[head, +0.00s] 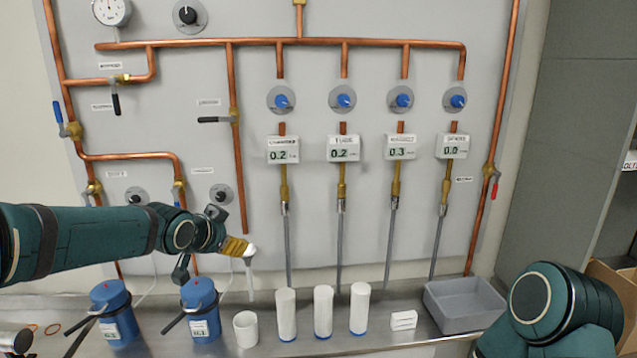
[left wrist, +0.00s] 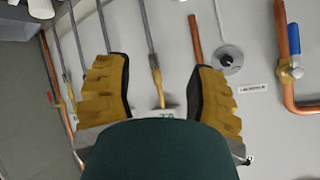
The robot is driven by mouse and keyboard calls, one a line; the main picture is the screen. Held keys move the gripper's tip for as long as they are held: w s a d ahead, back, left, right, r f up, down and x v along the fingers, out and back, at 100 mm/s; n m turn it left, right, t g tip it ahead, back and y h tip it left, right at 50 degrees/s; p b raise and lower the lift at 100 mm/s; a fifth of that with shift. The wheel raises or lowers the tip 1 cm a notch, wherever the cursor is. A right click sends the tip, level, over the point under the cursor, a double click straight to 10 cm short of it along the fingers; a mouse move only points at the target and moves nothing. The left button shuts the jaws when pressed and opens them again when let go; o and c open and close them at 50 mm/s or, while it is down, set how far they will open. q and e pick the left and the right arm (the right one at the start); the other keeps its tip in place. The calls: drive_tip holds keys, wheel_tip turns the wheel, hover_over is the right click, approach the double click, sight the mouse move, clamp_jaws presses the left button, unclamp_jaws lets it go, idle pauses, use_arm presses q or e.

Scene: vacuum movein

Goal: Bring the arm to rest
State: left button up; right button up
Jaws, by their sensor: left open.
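My left arm (head: 90,240) reaches in from the left in the head view. Its gripper (head: 240,248), with yellow finger pads, is in front of the panel, near the lower end of a vertical copper pipe (head: 238,180). In the left wrist view the two pads of this gripper (left wrist: 157,78) are spread apart with nothing held between them. A slim pale tube with a white top (head: 250,268) shows right at the fingertips in the head view; I cannot tell whether they touch. My right arm (head: 550,310) is folded at the lower right; its gripper is out of view.
Below my left arm, two blue flasks (head: 113,312) (head: 201,310) stand on the metal bench. A white cup (head: 246,329), several white cylinders (head: 323,311), a small white block (head: 404,320) and a grey tray (head: 462,300) stand to the right. Grey tubes (head: 389,245) hang before the panel.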

use_arm(q)
drive_tip(key=s+d+f+n+g+h, duration=0.1)
drive_tip(key=s+d+f+g, duration=0.15)
drive_tip(key=f, duration=0.65)
drive_tip(key=s+d+f+n+g, duration=0.15)
drive_tip(key=s+f, duration=0.25)
drive_tip(key=f, duration=0.5)
drive_tip(key=s+d+f+n+g+h, duration=0.1)
drive_tip(key=s+d+f+n, duration=0.2)
drive_tip(key=f, duration=0.6)
drive_tip(key=s+d+f+n+g, duration=0.1)
drive_tip(key=s+f+n+g, duration=0.1)
drive_tip(key=s+f, duration=0.5)
drive_tip(key=s+d+f+n+g, duration=0.1)
drive_tip(key=s+f+n, duration=0.1)
drive_tip(key=s+f, duration=0.5)
drive_tip(key=s, duration=0.6)
drive_tip(key=shift+s+f+g, duration=0.15)
drive_tip(key=shift+f+g, duration=0.2)
drive_tip(key=shift+g, duration=0.05)
